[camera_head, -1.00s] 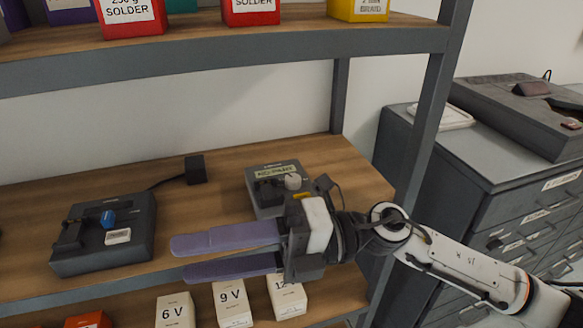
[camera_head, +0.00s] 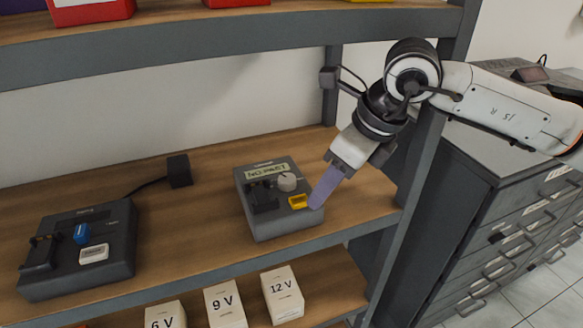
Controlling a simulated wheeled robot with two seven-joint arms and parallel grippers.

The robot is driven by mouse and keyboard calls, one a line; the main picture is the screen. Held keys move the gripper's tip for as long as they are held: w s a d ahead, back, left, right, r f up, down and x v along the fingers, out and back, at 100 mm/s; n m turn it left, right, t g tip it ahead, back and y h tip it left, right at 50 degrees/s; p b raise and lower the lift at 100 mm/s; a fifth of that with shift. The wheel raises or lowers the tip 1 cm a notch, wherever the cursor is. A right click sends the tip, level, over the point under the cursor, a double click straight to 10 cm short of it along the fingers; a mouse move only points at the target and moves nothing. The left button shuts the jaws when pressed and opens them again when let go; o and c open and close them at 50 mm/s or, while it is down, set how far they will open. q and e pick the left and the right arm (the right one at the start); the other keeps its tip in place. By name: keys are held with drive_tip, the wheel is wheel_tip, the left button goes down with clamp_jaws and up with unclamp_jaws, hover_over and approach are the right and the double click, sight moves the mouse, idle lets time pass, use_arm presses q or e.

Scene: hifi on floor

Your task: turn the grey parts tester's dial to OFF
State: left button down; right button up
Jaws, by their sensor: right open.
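The grey parts tester (camera_head: 270,222) stands on the middle shelf near its right end. It has a pale label strip along its far edge, a light grey round dial (camera_head: 287,182), a black socket part (camera_head: 263,196) on the left and a yellow piece (camera_head: 298,202) at the right. The dial's marks are too small to read. My right gripper (camera_head: 318,200) points down and left, with purple fingers at the tester's right edge, beside the yellow piece and to the right of the dial. The fingers overlap in this view. It appears to hold nothing. My left gripper is out of view.
A dark charger box (camera_head: 78,250) with a blue part stands on the shelf at left, wired to a black adapter (camera_head: 179,171). White battery boxes (camera_head: 283,295) stand on the shelf below. A grey shelf post (camera_head: 415,170) rises close to my right arm. The upper shelf (camera_head: 230,45) hangs above.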

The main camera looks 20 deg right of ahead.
sight(289, 178)
drive_tip(key=w+a, duration=0.1)
drive_tip(key=w, duration=0.1)
drive_tip(key=w+a+p, duration=0.1)
drive_tip(key=w+a, duration=0.2)
drive_tip(key=w, duration=0.1)
drive_tip(key=shift+w+a+r+p, duration=0.1)
drive_tip(key=shift+a+p, duration=0.2)
drive_tip(key=shift+w+f, duration=0.1)
drive_tip(key=shift+f, duration=0.55)
drive_tip(key=c, duration=1.1)
